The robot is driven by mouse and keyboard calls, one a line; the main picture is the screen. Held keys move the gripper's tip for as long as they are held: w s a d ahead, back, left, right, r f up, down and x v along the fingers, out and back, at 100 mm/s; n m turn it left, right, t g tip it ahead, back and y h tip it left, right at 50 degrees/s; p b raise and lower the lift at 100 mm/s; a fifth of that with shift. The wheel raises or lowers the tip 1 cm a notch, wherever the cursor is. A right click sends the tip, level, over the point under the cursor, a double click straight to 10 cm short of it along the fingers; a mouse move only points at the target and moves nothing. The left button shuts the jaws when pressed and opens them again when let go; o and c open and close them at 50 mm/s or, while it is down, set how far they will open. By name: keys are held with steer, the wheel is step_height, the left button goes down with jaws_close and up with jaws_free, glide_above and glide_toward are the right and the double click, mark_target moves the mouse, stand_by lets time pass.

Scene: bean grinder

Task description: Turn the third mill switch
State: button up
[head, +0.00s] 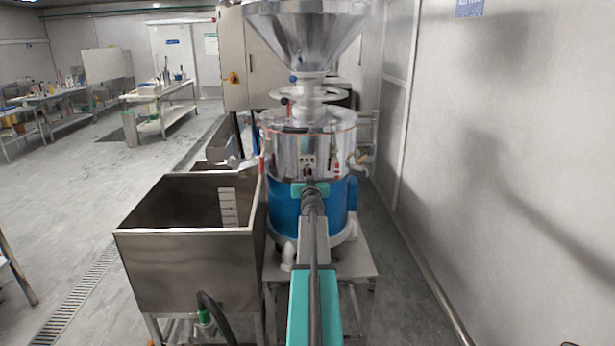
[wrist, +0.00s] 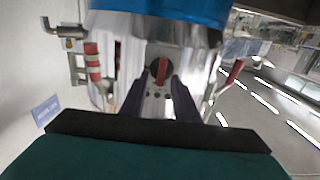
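The mill (head: 340,135) ahead of me has a steel hopper on top, a shiny steel drum and a blue base. A small control panel (head: 307,160) sits on the drum's front. In the wrist view, which looks upside down, a round dark switch with a red handle (wrist: 161,68) lies on the panel between the two dark fingers of my gripper (wrist: 161,82). The fingers are apart, one on each side of the switch. I cannot tell whether they touch it. In the head view my gripper (head: 309,178) is just in front of the panel, mostly hidden by my arm.
An open steel tank (head: 190,265) stands left of the mill, with a wall (head: 510,170) to the right. A grey cabinet (head: 238,85) is behind. Red-handled fittings (wrist: 92,62) flank the panel in the wrist view. Free floor (head: 70,190) lies far left.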

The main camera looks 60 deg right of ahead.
steer(key=shift+c, duration=0.4)
jaws_close()
steer(key=shift+m, duration=0.5)
steer(key=m, duration=0.2)
steer(key=m+b, duration=0.1)
steer(key=m, duration=0.3)
steer(key=shift+s+d+m+b, duration=0.25)
steer(key=shift+s+m+b, duration=0.05)
steer(key=shift+s, duration=0.05)
steer(key=m, duration=0.5)
steer(key=shift+s+d+f+m+b, duration=0.1)
steer(key=shift+s+f+m+b, duration=0.1)
steer(key=shift+m+b, duration=0.15)
steer(key=m, duration=0.4)
steer(key=shift+f+m, duration=0.15)
steer(key=shift+m, duration=0.2)
